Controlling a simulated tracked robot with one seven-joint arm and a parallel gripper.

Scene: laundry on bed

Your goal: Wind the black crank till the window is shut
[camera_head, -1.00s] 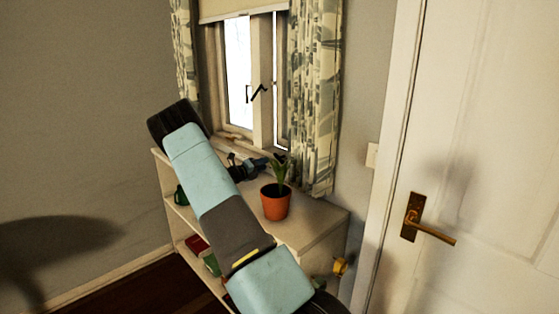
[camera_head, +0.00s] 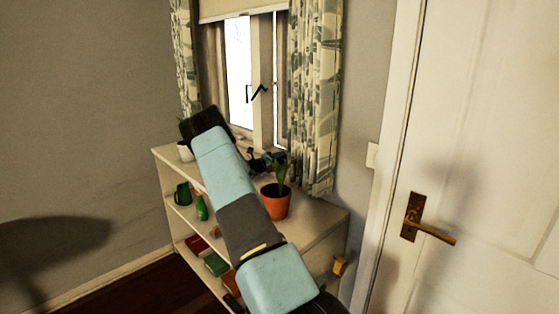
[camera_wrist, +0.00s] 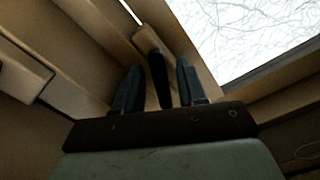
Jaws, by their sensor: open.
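The window (camera_head: 238,75) is at the back of the head view, with white-lit panes in a wooden frame. A black angled handle (camera_head: 258,93) shows on its middle post; I cannot tell whether this is the crank. My gripper (camera_head: 268,161) is low by the sill, partly hidden behind my arm. In the wrist view my gripper (camera_wrist: 157,84) is open, one dark finger on each side of a black bar (camera_wrist: 158,76), which looks like the crank's handle. The bar stands before a wooden block on the frame. Contact with the fingers cannot be told.
An orange pot with a plant (camera_head: 275,203) stands on the white shelf unit (camera_head: 318,222), close to my arm. A patterned curtain (camera_head: 315,100) hangs right of the window. A white door (camera_head: 480,150) is at the right. A window pane (camera_wrist: 250,35) is close in the wrist view.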

